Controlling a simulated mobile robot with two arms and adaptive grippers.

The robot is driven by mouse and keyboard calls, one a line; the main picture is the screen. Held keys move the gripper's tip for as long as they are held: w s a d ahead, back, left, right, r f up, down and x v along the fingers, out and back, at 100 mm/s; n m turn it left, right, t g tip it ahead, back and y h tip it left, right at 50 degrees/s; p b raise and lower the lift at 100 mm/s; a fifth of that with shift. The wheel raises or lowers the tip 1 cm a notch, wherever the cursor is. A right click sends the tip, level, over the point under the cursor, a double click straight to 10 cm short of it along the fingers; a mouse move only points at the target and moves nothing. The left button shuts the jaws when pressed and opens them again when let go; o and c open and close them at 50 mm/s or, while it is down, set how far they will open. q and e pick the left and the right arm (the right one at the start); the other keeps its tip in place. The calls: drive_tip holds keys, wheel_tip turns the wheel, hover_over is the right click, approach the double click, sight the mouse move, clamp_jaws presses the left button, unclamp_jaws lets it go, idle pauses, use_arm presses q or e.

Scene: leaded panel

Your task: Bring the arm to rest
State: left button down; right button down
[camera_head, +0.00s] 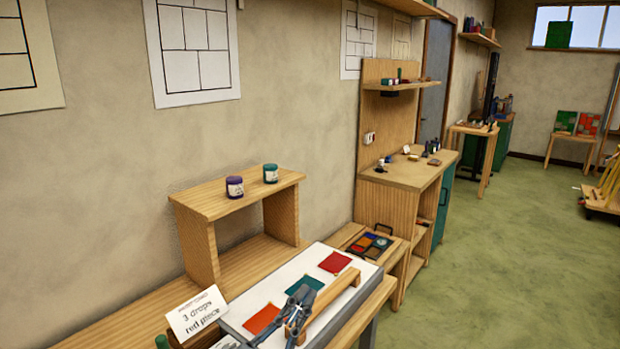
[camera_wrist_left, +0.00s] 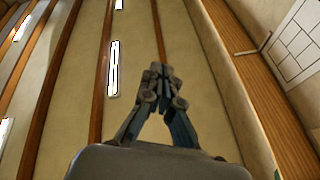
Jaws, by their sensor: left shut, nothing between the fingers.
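My left gripper (camera_head: 301,297) shows at the bottom of the head view, in front of the white board with the coloured pieces. Its fingers are shut with nothing between them. In the left wrist view the gripper (camera_wrist_left: 160,75) has its fingertips together, against pale surfaces with brown beams. No object is held there. The head view does not clearly show whether the gripper touches the board or is above it. My right gripper is in neither view.
The white board (camera_head: 292,276) bears a red piece (camera_head: 335,262), an orange-red piece (camera_head: 262,318) and a teal piece (camera_head: 305,284). A wooden bar (camera_head: 335,303) runs beside the gripper. A card (camera_head: 196,313), a purple jar (camera_head: 234,186) and a teal jar (camera_head: 270,173) stand left. Green floor (camera_head: 520,270) is open right.

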use_arm(q)
drive_tip(key=s+a+f+n+g+y, duration=0.1)
drive_tip(key=a+f+n+g+y, duration=0.3)
drive_tip(key=a+f+y, duration=0.5)
drive_tip(key=s+a+f+n+g+y, duration=0.1)
drive_tip(key=a+f+n+y, duration=0.4)
drive_tip(key=f, duration=0.6)
drive_tip(key=s+a+f+n+g, duration=0.1)
drive_tip(key=s+a+f+g, duration=0.2)
drive_tip(key=s+f+g, duration=0.5)
drive_tip(key=s+a+f+g, duration=0.2)
drive_tip(key=s+f, duration=0.4)
drive_tip(key=s, duration=0.5)
wheel_tip(320, 180, down, 29)
drive_tip(key=s+g+b, duration=0.2)
drive_tip(key=s+a+f+g+b, duration=0.1)
drive_tip(key=s+a+f, duration=0.2)
drive_tip(key=s+f, duration=1.3)
drive_tip(key=shift+s+f+h, duration=0.3)
drive_tip(key=shift+s, duration=0.05)
